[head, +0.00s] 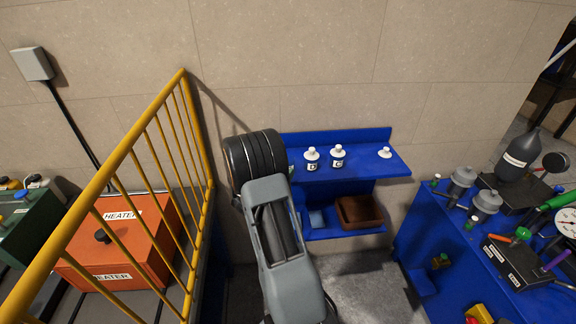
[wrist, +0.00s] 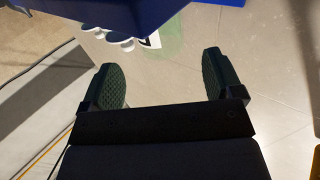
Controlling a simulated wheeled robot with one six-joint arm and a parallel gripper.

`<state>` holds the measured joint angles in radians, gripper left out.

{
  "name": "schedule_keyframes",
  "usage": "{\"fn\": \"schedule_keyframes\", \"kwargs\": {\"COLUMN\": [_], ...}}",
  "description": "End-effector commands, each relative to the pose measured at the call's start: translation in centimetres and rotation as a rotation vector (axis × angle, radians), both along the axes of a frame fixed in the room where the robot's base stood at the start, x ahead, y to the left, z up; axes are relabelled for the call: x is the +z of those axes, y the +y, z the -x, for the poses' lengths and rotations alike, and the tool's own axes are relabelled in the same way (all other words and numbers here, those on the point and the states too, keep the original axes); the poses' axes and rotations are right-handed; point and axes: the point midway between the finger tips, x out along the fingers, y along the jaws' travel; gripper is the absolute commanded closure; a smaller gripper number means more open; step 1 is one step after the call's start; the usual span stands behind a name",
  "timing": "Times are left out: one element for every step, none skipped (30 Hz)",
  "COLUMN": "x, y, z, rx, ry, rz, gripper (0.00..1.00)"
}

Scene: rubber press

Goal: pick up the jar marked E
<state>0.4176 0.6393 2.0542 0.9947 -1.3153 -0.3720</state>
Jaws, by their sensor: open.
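I cannot read a letter E on any jar. In the head view, two white jars marked D (head: 311,160) and C (head: 337,157) stand upright on a blue wall shelf (head: 365,164). A small white-topped thing (head: 385,153) is further right, with no readable mark. Another pale item (head: 291,168) at the shelf's left end is mostly hidden by my arm. In the wrist view, my gripper (wrist: 160,61) is open with nothing between its fingers. Beyond it, a white scalloped shape (wrist: 121,38) shows under a blue edge, next to a greenish see-through patch; I cannot tell what it is.
A brown box (head: 358,211) sits on the lower blue shelf. A blue bench (head: 440,235) crowded with bottles and tools is right. Bare floor shows between the shelf and bench.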

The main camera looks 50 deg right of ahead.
Motion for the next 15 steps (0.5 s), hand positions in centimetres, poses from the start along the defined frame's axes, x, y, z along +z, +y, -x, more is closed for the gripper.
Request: {"fn": "schedule_keyframes", "kwargs": {"x": [0.1, 0.1, 0.0, 0.0, 0.0, 0.0, 0.0, 0.0, 0.0, 0.0, -0.1, -0.1, -0.2, -0.3, -0.4], "y": [-0.5, -0.7, -1.0, -1.1, -1.2, -1.3, -1.5, -1.7, -2.1, -2.5, -2.9, -3.5, -3.9, -4.2, -4.8], "z": [-0.1, -0.1, -0.2, -0.2, -0.2, -0.3, -0.3, -0.4, -0.4, -0.5, -0.6, -0.7, -0.9, -1.0, -1.1], "rx": [-0.001, 0.000, 0.000, 0.001, 0.001, 0.001, 0.000, 0.000, -0.001, -0.001, -0.001, -0.001, -0.001, -0.001, -0.001], "ry": [-0.001, 0.000, 0.000, 0.001, 0.001, 0.001, 0.000, 0.000, 0.000, 0.001, 0.001, 0.001, 0.001, 0.001, 0.001], "rz": [0.000, -0.001, -0.001, -0.001, -0.001, 0.000, 0.000, 0.000, 0.000, -0.001, -0.001, -0.001, -0.002, -0.002, -0.001], "gripper": [0.14, 0.14, 0.14, 0.14, 0.14, 0.14, 0.14, 0.14, 0.14, 0.14, 0.14, 0.14, 0.14, 0.14, 0.14]}}
